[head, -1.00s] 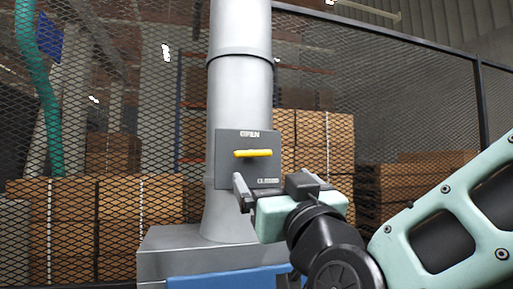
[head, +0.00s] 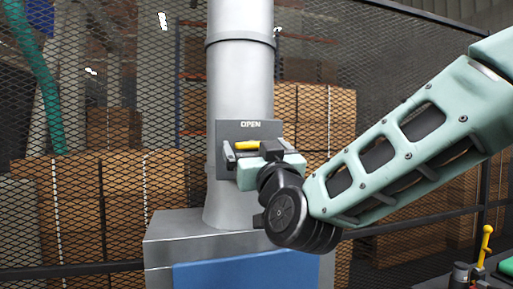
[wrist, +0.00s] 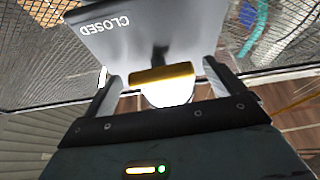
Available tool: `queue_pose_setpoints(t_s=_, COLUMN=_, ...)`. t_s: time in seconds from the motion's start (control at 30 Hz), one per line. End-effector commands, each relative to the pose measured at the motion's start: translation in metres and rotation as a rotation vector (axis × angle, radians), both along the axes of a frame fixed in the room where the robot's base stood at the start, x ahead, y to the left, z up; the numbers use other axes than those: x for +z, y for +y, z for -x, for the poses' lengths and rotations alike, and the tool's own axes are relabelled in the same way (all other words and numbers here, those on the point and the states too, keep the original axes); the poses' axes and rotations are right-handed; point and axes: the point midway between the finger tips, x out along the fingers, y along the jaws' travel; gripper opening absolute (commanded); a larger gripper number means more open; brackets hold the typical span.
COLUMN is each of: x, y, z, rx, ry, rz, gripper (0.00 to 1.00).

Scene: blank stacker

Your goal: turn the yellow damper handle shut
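The yellow damper handle (head: 246,145) lies level on a dark grey plate (head: 228,130) fixed to a grey vertical duct. The plate reads OPEN above the handle; its lower part is hidden by my gripper in the head view. My gripper (head: 240,154) is at the handle. In the wrist view the yellow handle (wrist: 162,76) lies between the two spread fingers of my gripper (wrist: 160,88), with a gap at each end. The word CLOSED shows upside down on the plate (wrist: 150,25).
The duct (head: 240,80) rises from a grey cabinet (head: 185,225) with a blue front. Wire mesh fencing (head: 400,75) and stacked cartons (head: 150,185) stand behind. A lever with a yellow knob (head: 487,230) is at the lower right.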

Motion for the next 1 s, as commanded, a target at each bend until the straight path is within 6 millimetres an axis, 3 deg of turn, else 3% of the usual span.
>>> queue_pose_setpoints(t_s=0.03, x=0.0001, y=0.0000, z=0.0001, rx=0.000, ry=0.000, rz=0.000, gripper=0.83)
queue_pose_setpoints(t_s=0.17, x=0.0001, y=-0.0001, z=0.0003, rx=0.000, ry=0.000, rz=0.000, gripper=0.50)
queue_pose_setpoints(t_s=0.9, x=0.0005, y=0.0001, z=0.0001, rx=0.000, ry=0.018, rz=-0.065, gripper=0.50)
queue_pose_setpoints(t_s=0.93, x=0.0005, y=0.0001, z=0.0001, rx=0.000, ry=0.018, rz=-0.065, gripper=0.76)
queue_pose_setpoints(t_s=1.0, x=0.0005, y=0.0002, z=0.0002, rx=-0.001, ry=0.017, rz=-0.064, gripper=0.95)
